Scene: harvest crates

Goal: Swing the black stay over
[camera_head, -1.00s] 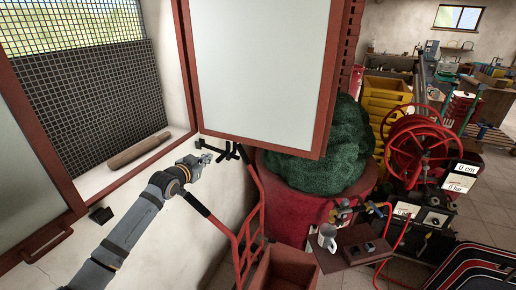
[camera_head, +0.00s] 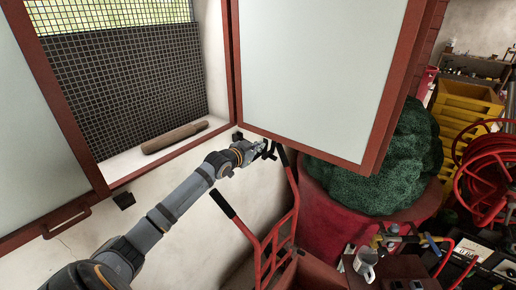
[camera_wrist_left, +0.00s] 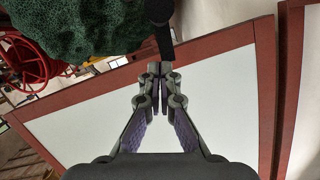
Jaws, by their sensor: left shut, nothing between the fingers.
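My left gripper (camera_head: 266,150) is at the lower edge of the open right-hand shutter (camera_head: 310,75), near its hinge side. In the left wrist view the fingers (camera_wrist_left: 160,70) are shut with nothing between them. A dark flat bar, which looks like the black stay (camera_wrist_left: 164,42), lies just beyond the fingertips, close to the shutter's red frame. I cannot tell whether the fingers touch it. In the head view the gripper partly hides the stay, and it is hard to tell from the black parts around it. My right gripper is not in view.
A red hand truck (camera_head: 272,245) with black grips stands just below and right of the gripper. A green bundle (camera_head: 385,165) sits on a red drum (camera_head: 345,200) to the right. A wooden piece (camera_head: 175,137) lies on the window sill. A black bracket (camera_head: 124,200) is on the wall.

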